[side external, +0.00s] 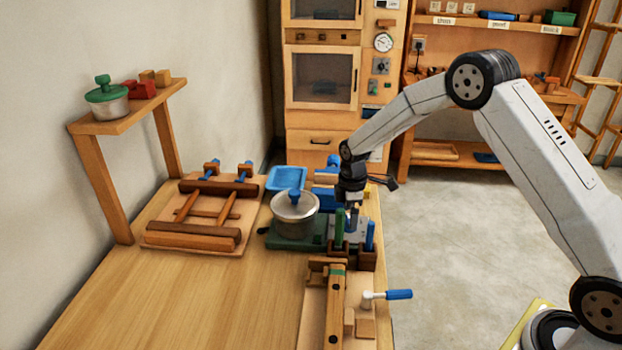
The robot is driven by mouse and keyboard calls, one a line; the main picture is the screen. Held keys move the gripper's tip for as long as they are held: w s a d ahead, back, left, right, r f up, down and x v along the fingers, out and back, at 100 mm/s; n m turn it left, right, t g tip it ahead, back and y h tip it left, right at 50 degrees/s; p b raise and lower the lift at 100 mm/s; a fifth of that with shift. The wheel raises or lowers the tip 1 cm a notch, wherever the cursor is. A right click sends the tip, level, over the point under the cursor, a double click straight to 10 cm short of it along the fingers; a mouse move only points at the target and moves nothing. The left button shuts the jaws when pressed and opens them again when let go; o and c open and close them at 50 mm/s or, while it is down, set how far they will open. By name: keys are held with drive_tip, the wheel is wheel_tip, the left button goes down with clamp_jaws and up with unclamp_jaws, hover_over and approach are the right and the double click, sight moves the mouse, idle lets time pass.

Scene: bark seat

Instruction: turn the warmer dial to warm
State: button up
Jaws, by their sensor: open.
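No dial marking is readable. My gripper (351,215) points down just right of the pot, behind a brown rack (353,256) with green and blue handled tools. Its fingers are open but small and partly hidden by the tool handles. I cannot tell whether they touch anything.
A blue tray (288,178) and blue blocks lie behind the pot. A wooden frame (205,215) stands left, and a wooden fixture with a blue-handled crank (398,294) is in front. A raised shelf (128,107) holds a green-lidded pot. The bench's front left is clear.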

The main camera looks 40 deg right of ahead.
drive_tip(key=shift+f, duration=0.65)
drive_tip(key=shift+c, duration=0.2)
drive_tip(key=c, duration=1.2)
drive_tip(key=shift+c, duration=0.2)
drive_tip(key=shift+m, duration=0.4)
drive_tip(key=m, duration=1.1)
drive_tip(key=shift+m, duration=0.3)
